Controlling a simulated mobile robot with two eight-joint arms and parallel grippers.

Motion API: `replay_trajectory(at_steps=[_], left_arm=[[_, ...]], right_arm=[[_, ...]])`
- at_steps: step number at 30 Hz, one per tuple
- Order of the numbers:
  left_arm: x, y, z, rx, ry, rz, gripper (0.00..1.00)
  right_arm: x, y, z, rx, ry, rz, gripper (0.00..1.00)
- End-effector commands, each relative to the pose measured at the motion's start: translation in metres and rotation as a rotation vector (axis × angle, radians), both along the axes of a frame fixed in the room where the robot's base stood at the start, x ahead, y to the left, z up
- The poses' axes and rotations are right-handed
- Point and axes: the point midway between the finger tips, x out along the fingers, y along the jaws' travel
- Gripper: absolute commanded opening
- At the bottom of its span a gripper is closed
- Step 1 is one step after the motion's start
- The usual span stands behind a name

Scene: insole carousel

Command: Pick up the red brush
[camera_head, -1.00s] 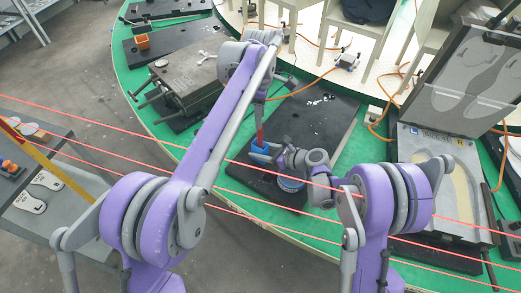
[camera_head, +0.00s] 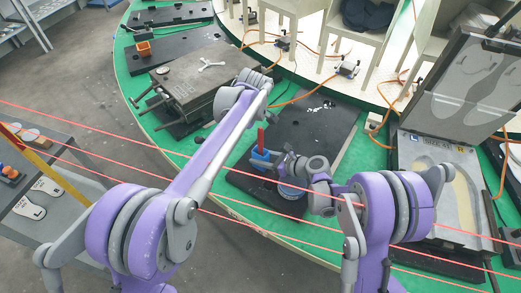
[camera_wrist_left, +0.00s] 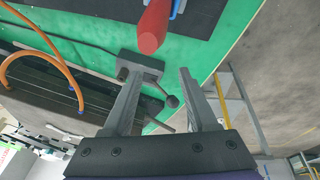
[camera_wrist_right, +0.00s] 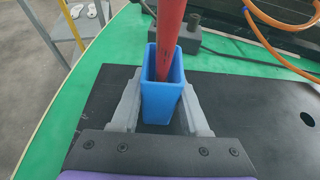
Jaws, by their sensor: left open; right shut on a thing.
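The red brush (camera_head: 261,138) stands upright in a small blue holder (camera_head: 262,158), with its red handle sticking out of the top. My right gripper (camera_wrist_right: 160,105) is shut on the blue holder (camera_wrist_right: 162,100), one finger on each side. The brush handle (camera_wrist_right: 169,40) rises from the holder in the right wrist view. My left gripper (camera_wrist_left: 157,78) is open with nothing between its fingers. The rounded end of the red brush (camera_wrist_left: 152,32) shows beyond its fingertips, apart from them. In the head view the left gripper is hidden behind its own arm.
A black plate (camera_head: 318,128) lies on the green table edge under the holder. A metal fixture (camera_head: 200,80) is at the left, and a grey insole mould (camera_head: 440,185) is at the right.

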Motion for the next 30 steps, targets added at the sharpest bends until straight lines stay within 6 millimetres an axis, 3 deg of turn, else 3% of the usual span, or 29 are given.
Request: replay_trajectory(at_steps=[3, 6, 10, 13, 16, 21, 24, 30], left_arm=[[0.002, 0.041, -0.03, 0.15, -0.096, -0.079, 0.58], [-0.001, 0.066, -0.047, 0.28, -0.169, -0.158, 0.58], [-0.013, 0.073, -0.06, 0.454, -0.265, -0.282, 0.58], [-0.027, 0.054, -0.062, 0.585, -0.357, -0.393, 0.58], [-0.047, 0.018, -0.056, 0.706, -0.474, -0.51, 0.58], [-0.09, -0.044, -0.034, 0.863, -0.69, -0.678, 0.58], [-0.114, -0.07, -0.02, 0.923, -0.794, -0.746, 0.58], [-0.139, -0.094, -0.004, 0.98, -0.907, -0.813, 0.58]], right_arm=[[0.0, 0.0, 0.0, 0.0, 0.0, 0.0, 0.0], [0.0, 0.0, 0.0, 0.0, 0.0, 0.0, 0.0], [0.0, 0.0, 0.0, 0.0, 0.0, 0.0, 0.0], [0.0, 0.0, 0.0, 0.0, 0.0, 0.0, 0.0], [0.0, 0.0, 0.0, 0.0, 0.0, 0.0, 0.0], [0.0, 0.0, 0.0, 0.0, 0.0, 0.0, 0.0], [0.0, 0.0, 0.0, 0.0, 0.0, 0.0, 0.0], [0.0, 0.0, 0.0, 0.0, 0.0, 0.0, 0.0]])
